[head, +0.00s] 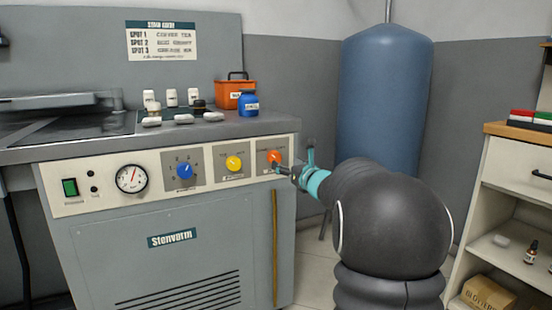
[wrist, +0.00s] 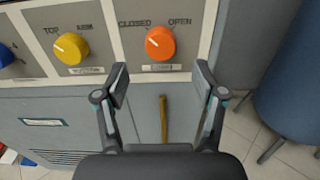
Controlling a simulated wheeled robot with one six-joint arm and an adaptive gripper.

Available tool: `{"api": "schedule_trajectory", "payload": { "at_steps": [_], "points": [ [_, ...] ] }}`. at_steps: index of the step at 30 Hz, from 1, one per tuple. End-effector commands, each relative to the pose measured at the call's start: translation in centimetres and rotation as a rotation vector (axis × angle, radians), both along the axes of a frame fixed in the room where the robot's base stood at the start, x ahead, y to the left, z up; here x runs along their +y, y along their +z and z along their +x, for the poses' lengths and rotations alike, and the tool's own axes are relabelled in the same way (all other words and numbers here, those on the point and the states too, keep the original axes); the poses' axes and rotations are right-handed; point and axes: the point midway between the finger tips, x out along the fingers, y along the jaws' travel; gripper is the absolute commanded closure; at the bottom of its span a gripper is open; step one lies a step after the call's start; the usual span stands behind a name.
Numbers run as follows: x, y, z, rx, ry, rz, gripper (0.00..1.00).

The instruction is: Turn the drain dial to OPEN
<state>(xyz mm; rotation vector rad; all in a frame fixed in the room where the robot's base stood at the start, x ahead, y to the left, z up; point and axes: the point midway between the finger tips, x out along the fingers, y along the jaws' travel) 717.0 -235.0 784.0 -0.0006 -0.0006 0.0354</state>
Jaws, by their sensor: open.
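The orange drain dial (wrist: 160,43) is on the machine's front panel, between the labels CLOSED on the left and OPEN on the right. Its pale pointer mark seems to face left, toward CLOSED. My gripper (wrist: 161,72) is open and empty. Its two fingers are spread to the left and right, with the tips just below the dial in the wrist view. I cannot tell whether they touch it. In the head view my gripper (head: 284,169) is close to the dial.
A yellow dial (head: 233,163) and a blue dial (head: 185,171) sit left of the drain dial. A gauge (head: 131,178) and green switch (head: 69,187) are farther left. A brass bar (wrist: 163,118) hangs below. A blue tank (head: 385,95) stands behind, and shelving (head: 505,190) at right.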

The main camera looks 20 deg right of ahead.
Motion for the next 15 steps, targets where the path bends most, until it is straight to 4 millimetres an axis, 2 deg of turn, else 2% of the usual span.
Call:
{"api": "schedule_trajectory", "payload": {
  "at_steps": [6,10,15],
  "points": [
    [0.1,0.0,4.0,0.001,0.0,0.001,0.3],
    [0.2,0.0,5.7,0.001,0.0,0.0,0.3],
    [0.2,0.0,6.9,0.001,-0.001,0.0,0.3]
  ]
}}
